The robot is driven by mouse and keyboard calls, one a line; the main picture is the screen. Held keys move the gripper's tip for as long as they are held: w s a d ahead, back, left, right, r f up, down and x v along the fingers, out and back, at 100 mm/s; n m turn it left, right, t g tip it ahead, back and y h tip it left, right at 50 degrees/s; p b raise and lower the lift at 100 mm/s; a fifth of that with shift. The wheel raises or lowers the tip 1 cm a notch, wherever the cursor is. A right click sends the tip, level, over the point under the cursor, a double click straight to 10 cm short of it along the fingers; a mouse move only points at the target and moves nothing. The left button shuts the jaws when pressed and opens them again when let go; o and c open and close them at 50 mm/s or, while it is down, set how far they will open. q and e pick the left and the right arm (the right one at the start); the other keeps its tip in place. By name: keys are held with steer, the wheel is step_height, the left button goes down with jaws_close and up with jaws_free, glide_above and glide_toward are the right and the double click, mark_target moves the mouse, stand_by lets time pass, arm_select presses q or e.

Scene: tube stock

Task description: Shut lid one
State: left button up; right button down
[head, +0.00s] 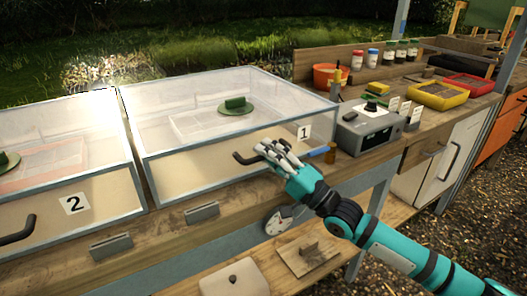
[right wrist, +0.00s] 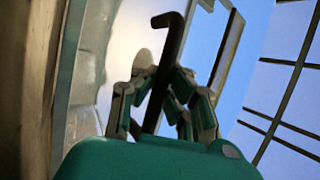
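Lid one is the clear, grey-framed cover (head: 200,108) of the right-hand box, marked with a "1" label (head: 304,132). It lies down over its box, about level with the neighbouring cover; whether a small gap remains at its edge I cannot tell. A dark bent handle (head: 245,158) is on its front. My right gripper (head: 272,152) is at this handle. In the right wrist view the handle (right wrist: 172,48) runs between the fingers of my right gripper (right wrist: 160,78), whose tips close in on it from both sides. My left gripper is not in view.
Box two (head: 75,204), with its own handle (head: 18,230), stands at left. A grey control box (head: 368,130) stands right of box one. An orange pot (head: 328,76), several jars and a yellow tray (head: 432,95) are on the bench behind. A lower shelf (head: 312,252) lies beneath.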

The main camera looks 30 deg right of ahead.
steer(key=shift+s+a+f, duration=0.1)
steer(key=shift+a+f, duration=0.05)
steer(key=shift+f, duration=0.4)
steer(key=shift+s+a+f, duration=0.1)
steer(key=shift+f, duration=0.4)
steer(key=c, duration=1.6)
jaws_free()
steer(key=shift+s+d+r, duration=0.15)
steer(key=shift+s+d, duration=0.15)
steer(key=shift+s, duration=0.05)
steer(key=shift+o, duration=1.3)
steer(key=shift+w+r, duration=0.1)
steer(key=shift+w, duration=0.05)
steer(key=v, duration=1.2)
steer(key=shift+r, duration=0.1)
